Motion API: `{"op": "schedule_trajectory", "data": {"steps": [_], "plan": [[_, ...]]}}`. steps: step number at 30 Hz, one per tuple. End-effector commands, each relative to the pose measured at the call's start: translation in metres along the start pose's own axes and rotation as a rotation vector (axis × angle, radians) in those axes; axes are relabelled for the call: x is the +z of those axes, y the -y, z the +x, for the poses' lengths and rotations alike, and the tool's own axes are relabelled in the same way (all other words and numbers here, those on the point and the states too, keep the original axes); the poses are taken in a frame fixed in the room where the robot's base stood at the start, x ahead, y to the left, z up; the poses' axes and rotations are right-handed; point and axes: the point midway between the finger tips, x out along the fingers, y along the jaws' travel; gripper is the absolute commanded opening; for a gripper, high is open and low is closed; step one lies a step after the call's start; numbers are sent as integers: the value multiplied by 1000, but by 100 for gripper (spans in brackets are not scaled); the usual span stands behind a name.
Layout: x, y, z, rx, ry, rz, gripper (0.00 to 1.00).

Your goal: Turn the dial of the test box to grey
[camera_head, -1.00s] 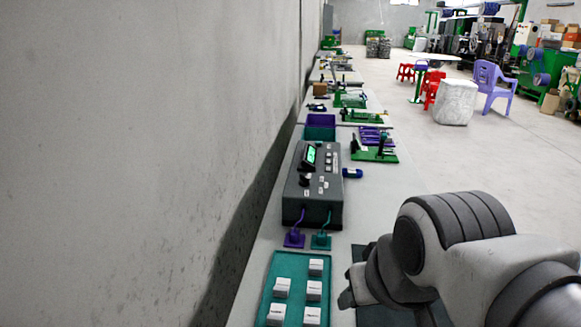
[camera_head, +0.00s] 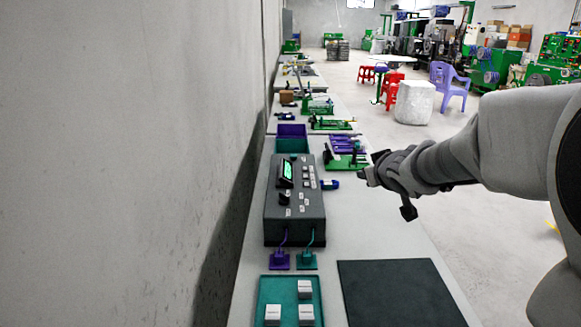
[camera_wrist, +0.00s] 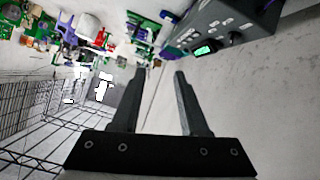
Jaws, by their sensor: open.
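The test box (camera_head: 294,228) is a dark grey box on the bench against the wall, with a lit green screen (camera_head: 287,171) and a column of small buttons. A small black dial (camera_head: 284,199) sits on its top below the screen. In the wrist view the box (camera_wrist: 211,22) is at the upper right, with its screen (camera_wrist: 205,50) lit. My gripper (camera_head: 366,175) is to the right of the box, above the bench and apart from it. In the wrist view its two fingers (camera_wrist: 160,75) are spread with nothing between them. The dial's setting is too small to read.
A purple plug (camera_head: 279,261) and a teal plug (camera_head: 307,261) stand in front of the box. A teal tray (camera_head: 289,311) with white blocks and a dark mat (camera_head: 400,292) are nearer. Purple and teal bins (camera_head: 292,144) and a green fixture (camera_head: 345,160) lie behind. The wall closes the left.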

Motion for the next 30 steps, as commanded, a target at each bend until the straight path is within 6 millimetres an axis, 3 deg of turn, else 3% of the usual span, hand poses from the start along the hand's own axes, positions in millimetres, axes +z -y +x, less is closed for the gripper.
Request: {"op": "schedule_trajectory", "data": {"steps": [1,6,12,21,26,30], "plan": [[-2,4,17,-38,-20,-12,44],[-4,28,63,-195,-98,-41,44],[13,64,101,-413,-156,-45,44],[39,98,118,-626,-182,-23,44],[41,106,125,-650,-184,-23,44],[39,120,141,-650,-184,-22,44]]}}
